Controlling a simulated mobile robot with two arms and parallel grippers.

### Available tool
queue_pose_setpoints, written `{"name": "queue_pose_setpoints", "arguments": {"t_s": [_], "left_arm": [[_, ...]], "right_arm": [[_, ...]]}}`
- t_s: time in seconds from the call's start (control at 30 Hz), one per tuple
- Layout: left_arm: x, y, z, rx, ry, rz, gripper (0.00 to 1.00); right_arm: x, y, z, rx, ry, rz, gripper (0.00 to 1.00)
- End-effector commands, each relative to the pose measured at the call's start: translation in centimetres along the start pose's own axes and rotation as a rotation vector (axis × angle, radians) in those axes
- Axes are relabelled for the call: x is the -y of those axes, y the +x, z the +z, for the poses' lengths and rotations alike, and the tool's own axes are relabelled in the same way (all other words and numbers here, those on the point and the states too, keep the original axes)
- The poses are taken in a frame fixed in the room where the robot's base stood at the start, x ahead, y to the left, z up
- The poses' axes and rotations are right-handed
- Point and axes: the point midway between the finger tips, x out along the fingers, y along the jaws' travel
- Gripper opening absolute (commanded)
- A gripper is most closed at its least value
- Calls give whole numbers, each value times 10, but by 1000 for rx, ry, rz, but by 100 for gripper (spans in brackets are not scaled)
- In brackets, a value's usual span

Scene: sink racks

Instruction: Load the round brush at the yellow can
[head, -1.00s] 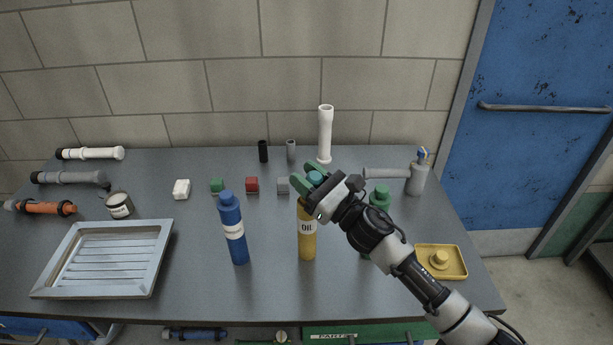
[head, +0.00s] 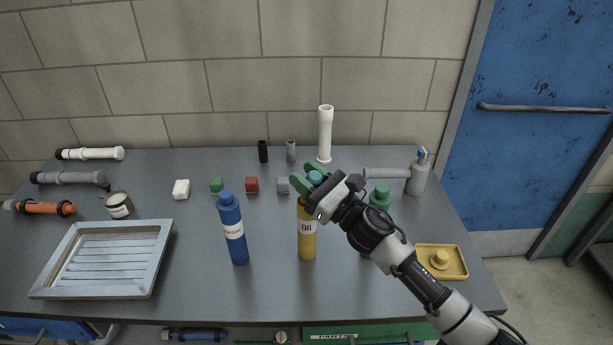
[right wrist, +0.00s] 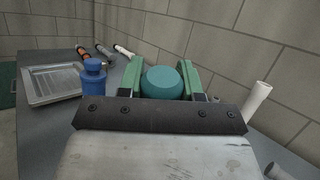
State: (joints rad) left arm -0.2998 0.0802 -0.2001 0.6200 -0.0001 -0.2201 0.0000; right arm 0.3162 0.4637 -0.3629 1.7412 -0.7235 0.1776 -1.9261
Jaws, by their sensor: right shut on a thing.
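The yellow can (head: 307,240) with an OIL label stands upright on the table in the head view, right of the middle. My right gripper (head: 308,179) is at its top, with green fingers shut on a round teal piece (head: 316,178). In the right wrist view the teal piece (right wrist: 162,83) sits between the two fingers. I cannot tell whether it is the can's cap or a separate part. A small brush-like thing with blue and yellow tips (head: 424,154) stands in a grey holder (head: 417,180) at the right; I cannot tell if it is the round brush. My left gripper is out of view.
A blue bottle (head: 233,235) stands left of the can. A green-capped bottle (head: 380,195) is partly hidden behind my right arm. A yellow tray (head: 458,273) lies at the right, a grey slatted rack (head: 50,283) at the left. Small blocks and a white tube (head: 325,135) stand behind.

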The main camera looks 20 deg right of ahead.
Motion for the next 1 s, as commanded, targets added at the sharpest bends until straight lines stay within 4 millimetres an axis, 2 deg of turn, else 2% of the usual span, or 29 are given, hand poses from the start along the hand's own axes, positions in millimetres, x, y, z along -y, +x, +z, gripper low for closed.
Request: {"name": "queue_pose_setpoints", "arguments": {"t_s": [0.47, 1.0], "left_arm": [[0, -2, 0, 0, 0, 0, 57], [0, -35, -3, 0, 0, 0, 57]], "right_arm": [[0, -1, -2, -9, 4, 0, 11], [5, 14, 41, -3, 1, -1, 11]]}}
